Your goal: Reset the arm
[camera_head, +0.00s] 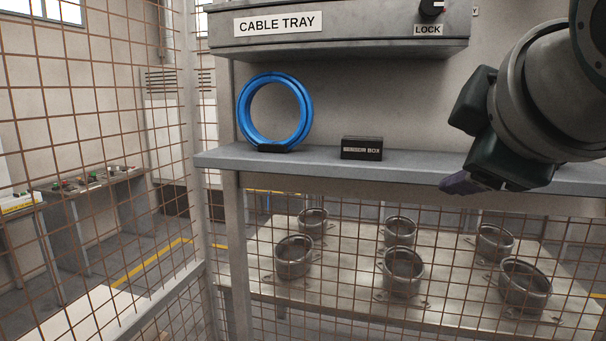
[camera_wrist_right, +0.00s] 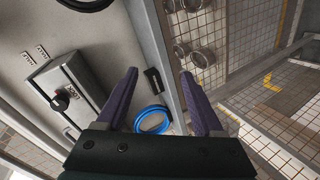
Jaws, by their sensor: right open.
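My right gripper (camera_head: 466,183) hangs at the right of the head view, in front of the shelf. Its dark body and a purple fingertip show there. In the right wrist view its two purple fingers (camera_wrist_right: 159,74) stand apart with nothing held between them. The blue ring (camera_head: 274,112) stands upright in a small dark holder on the shelf, and it also shows in the right wrist view (camera_wrist_right: 152,119). The black sensor box (camera_head: 361,148) sits to the ring's right, apart from the gripper. My left gripper is not in view.
The grey shelf (camera_head: 320,161) runs under the cable tray box (camera_head: 350,30), which has a LOCK label. Wire mesh (camera_head: 100,130) stands at the left and below the shelf. Shelf space right of the sensor box looks clear.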

